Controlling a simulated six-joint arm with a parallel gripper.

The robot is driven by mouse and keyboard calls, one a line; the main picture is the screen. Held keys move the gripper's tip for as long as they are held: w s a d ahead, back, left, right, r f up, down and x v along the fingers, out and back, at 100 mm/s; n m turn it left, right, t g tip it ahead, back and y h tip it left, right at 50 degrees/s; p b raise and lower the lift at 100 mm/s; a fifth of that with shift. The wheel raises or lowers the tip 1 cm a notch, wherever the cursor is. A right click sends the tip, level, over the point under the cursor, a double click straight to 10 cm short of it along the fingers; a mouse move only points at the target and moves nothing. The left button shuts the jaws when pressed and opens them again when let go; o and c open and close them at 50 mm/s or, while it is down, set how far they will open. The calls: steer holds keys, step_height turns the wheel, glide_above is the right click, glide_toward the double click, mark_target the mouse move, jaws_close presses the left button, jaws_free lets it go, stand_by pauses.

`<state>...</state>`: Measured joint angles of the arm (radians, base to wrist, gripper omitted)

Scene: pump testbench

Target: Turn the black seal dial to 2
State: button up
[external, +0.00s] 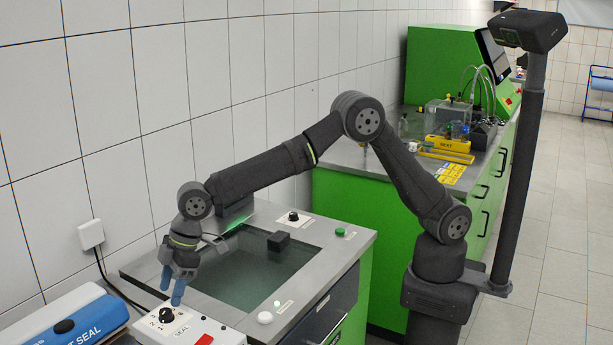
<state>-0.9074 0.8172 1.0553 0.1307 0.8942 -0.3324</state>
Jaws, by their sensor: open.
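The black seal dial (166,314) is a small round knob on top of a white control box (190,331) at the bottom left of the external view. Small numerals stand beside it and the word SEAL is printed on the box. The dial's setting is too small to read. My gripper (172,286) points down just above the dial, with its two blue fingertips apart and nothing visible between them. The fingertips look close to the dial's top, but I cannot tell whether they touch it.
A red button (204,340) sits on the same box. A blue heat sealer (75,330) with its own black knob (64,326) lies to the left. A grey bench with a glass panel (250,275), a black block (278,241) and another dial (293,216) stands behind.

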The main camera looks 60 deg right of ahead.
mark_target(165, 310)
steer(key=x, duration=0.5)
steer(key=shift+r, duration=0.1)
steer(key=c, duration=1)
